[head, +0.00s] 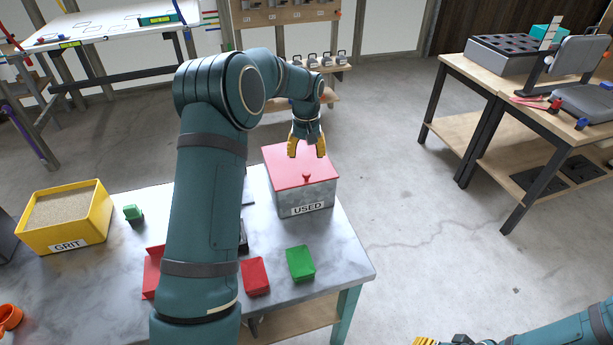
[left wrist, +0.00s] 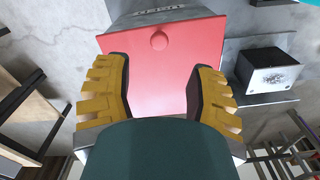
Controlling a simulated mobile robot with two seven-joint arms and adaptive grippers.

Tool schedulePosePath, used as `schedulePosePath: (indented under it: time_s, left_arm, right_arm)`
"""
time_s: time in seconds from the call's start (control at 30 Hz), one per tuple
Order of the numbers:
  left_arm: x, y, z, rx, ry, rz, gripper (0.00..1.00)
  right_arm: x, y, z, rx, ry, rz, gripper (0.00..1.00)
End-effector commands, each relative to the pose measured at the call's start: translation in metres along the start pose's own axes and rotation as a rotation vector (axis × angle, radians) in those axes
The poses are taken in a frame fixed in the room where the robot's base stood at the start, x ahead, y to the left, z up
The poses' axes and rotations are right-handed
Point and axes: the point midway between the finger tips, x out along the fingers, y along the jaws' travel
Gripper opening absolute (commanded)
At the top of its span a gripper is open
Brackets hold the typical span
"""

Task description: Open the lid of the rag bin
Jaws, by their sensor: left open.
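The rag bin (head: 307,201) is a grey metal box labelled USED at the right end of the near table. Its red lid (head: 285,161) is down on the box, with a small red knob (head: 306,177) near the front edge. My left gripper (head: 307,150) is above the back half of the lid, fingers pointing down, open and empty. In the left wrist view the lid (left wrist: 158,85) and knob (left wrist: 159,41) show between and beyond the open fingers. Whether the fingertips touch the lid I cannot tell. My right gripper (head: 427,341) shows only as a yellow edge at the bottom.
The table (head: 335,245) also holds a yellow GRIT box (head: 66,217), green blocks (head: 301,263) and red blocks (head: 255,276). My left arm hides the table's middle. A wooden shelf unit stands behind the bin; floor to the right is clear up to a workbench (head: 490,80).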

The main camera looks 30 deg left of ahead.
Motion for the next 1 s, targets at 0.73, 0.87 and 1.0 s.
schedulePosePath:
  time_s: [0.73, 0.87, 1.0]
  left_arm:
    - [0.093, 0.001, 0.001, 0.002, -0.001, 0.001, 0.56]
    - [0.093, 0.001, 0.001, 0.002, 0.000, 0.001, 0.56]
    - [0.093, 0.001, 0.001, 0.002, 0.000, 0.001, 0.34]
  right_arm:
    - [0.007, 0.003, 0.004, -0.002, -0.008, -0.001, 0.47]
    - [0.007, 0.002, 0.004, -0.002, -0.008, -0.001, 0.47]
    - [0.007, 0.003, 0.004, -0.002, -0.008, -0.001, 0.47]
